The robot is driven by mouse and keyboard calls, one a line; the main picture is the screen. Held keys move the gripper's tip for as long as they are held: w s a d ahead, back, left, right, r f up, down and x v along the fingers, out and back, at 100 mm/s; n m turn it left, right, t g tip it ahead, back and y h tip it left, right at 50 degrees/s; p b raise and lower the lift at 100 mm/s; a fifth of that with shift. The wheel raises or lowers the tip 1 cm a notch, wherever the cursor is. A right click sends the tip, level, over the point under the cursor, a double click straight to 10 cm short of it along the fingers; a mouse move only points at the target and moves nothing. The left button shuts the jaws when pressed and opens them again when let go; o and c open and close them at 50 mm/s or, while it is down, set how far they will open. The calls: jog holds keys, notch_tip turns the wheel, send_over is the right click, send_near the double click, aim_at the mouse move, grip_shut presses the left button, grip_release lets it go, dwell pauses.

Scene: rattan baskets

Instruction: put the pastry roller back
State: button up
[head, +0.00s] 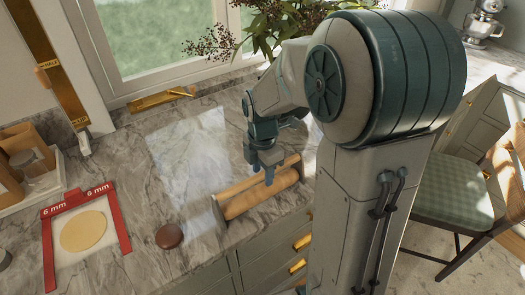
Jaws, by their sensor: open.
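The pastry roller (240,203), a light wooden cylinder, lies in a low wooden cradle (217,206) near the front edge of the marble counter. My gripper (264,174) points down over the roller's middle, with its fingertips at or just above it. The jaws are open. My fingers hide part of the roller, and I cannot tell whether they touch it.
To the left, a red frame marked 6 mm (123,235) surrounds a round of dough (83,231). A dark red-brown disc (169,236) lies between frame and cradle. A leafy plant (285,25) stands behind my arm. A green-cushioned chair (450,200) is at right.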

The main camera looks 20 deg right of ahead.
notch_tip(320, 180, up, 8)
jog(key=s+r+m+t, duration=0.1)
jog(key=s+m+t, duration=0.2)
jog(key=s+m, duration=1.1)
jog(key=shift+s+r+m+t, duration=0.2)
jog(key=shift+m+t, duration=0.1)
jog(key=shift+m, duration=3.5)
